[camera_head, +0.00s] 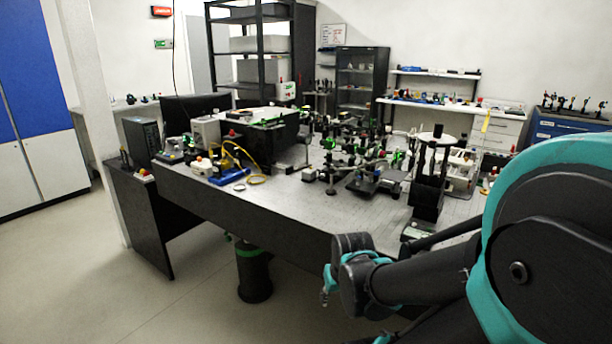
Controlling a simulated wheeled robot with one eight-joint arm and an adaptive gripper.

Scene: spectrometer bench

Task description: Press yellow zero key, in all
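I cannot make out a yellow zero key. Small bench devices stand at the left end of the optical table (300,196). Any keys there are too small to read. My dark and teal arm fills the lower right, its visible end in front of the table's front edge. I cannot pick out gripper fingers.
Optics mounts (375,182) crowd the middle and right of the table. The floor at left is clear. A computer tower (142,139) stands on a side desk.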

